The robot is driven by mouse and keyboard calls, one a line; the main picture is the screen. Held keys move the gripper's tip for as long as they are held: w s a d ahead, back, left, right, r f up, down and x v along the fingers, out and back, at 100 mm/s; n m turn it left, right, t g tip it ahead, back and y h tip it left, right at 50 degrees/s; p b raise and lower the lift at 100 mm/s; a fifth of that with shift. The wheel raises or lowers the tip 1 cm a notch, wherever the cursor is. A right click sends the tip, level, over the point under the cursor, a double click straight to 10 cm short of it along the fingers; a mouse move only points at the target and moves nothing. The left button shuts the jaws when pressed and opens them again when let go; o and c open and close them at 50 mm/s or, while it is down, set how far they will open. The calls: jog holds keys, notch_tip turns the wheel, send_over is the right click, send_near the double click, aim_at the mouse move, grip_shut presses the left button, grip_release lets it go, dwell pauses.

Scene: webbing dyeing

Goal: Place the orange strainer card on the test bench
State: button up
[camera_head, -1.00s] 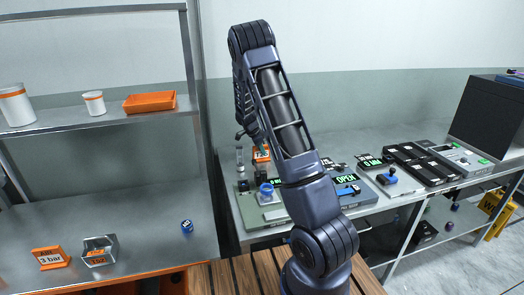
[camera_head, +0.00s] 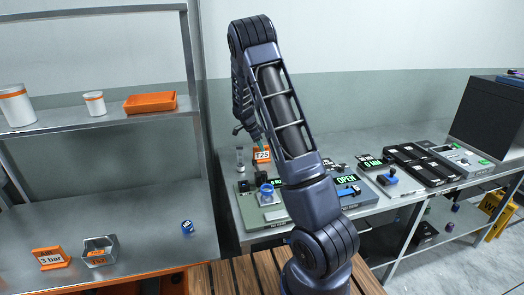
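An orange card (camera_head: 262,156) with dark lettering on a pale patch stands upright at the back left of the grey test bench (camera_head: 236,216), among small instruments. My gripper (camera_head: 249,137) is just above and to the left of this card, partly hidden behind my own arm. Its fingers are small and dark here, so I cannot tell whether they are open or shut, or whether they touch the card. Two other orange labels, one reading 3 bar (camera_head: 51,258) and one on a small metal bin (camera_head: 99,252), are on the left-hand table.
The bench holds a blue-topped device (camera_head: 268,193), an OPEN display (camera_head: 346,180), a blue-handled valve (camera_head: 387,177) and black trays (camera_head: 420,164). A dark box (camera_head: 488,115) stands at the far right. The left table has a blue cap (camera_head: 187,227) and much bare surface. A shelf post (camera_head: 194,90) rises between the tables.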

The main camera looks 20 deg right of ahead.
jog(key=v, duration=0.8)
jog(key=shift+s+r, duration=0.2)
jog(key=shift+r, duration=0.4)
jog(key=s+d+r+n+t+y, duration=0.15)
jog(key=s+r+n, duration=0.25)
jog(key=s+r, duration=0.55)
jog(key=s+d+r+n+t+y, duration=0.15)
jog(key=s+r+n, duration=0.45)
jog(key=s, duration=0.6)
jog(key=s+a+r+n+t+y, duration=0.1)
jog(key=s+n, duration=0.7)
jog(key=s, duration=1.5)
jog(key=shift+a+r+t, duration=0.3)
jog(key=shift+a+r, duration=0.45)
